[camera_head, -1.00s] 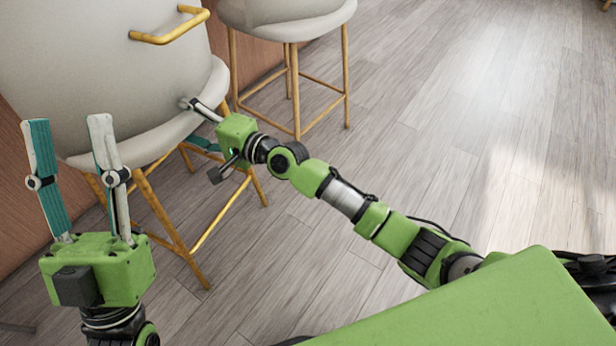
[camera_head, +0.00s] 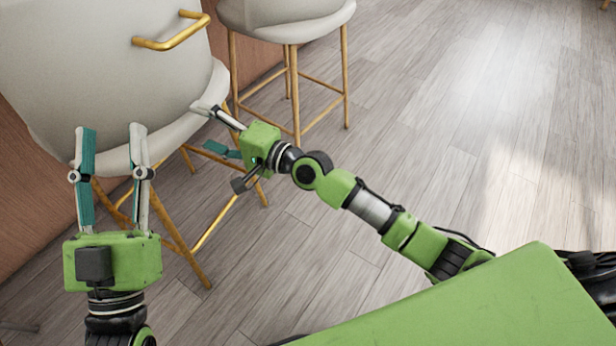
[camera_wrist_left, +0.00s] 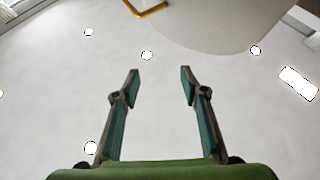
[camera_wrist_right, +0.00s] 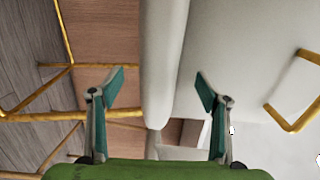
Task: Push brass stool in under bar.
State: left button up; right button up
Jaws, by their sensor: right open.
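The near stool (camera_head: 110,65) has a pale upholstered shell, a brass handle (camera_head: 172,38) on its back and brass legs (camera_head: 203,268). It stands upright at the left of the head view. My left gripper (camera_head: 110,140) is open and empty, pointing up in front of the seat's lower edge. In the left wrist view the stool's back (camera_wrist_left: 235,25) shows beyond the fingers. My right gripper (camera_head: 215,130) is open at the right side of the seat. The right wrist view shows the seat edge (camera_wrist_right: 163,60) beyond its spread fingers; contact cannot be told.
A second stool (camera_head: 290,25) with brass legs stands behind, close to the brown bar panel (camera_head: 25,215). The wooden floor (camera_head: 420,110) is clear to the right.

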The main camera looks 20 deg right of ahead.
pick_arm(q)
jog(key=shift+w+f+g, duration=0.5)
jog(key=shift+f, duration=0.3)
pick_arm(e)
jog(key=v, duration=0.6)
jog(key=shift+s+d, duration=0.25)
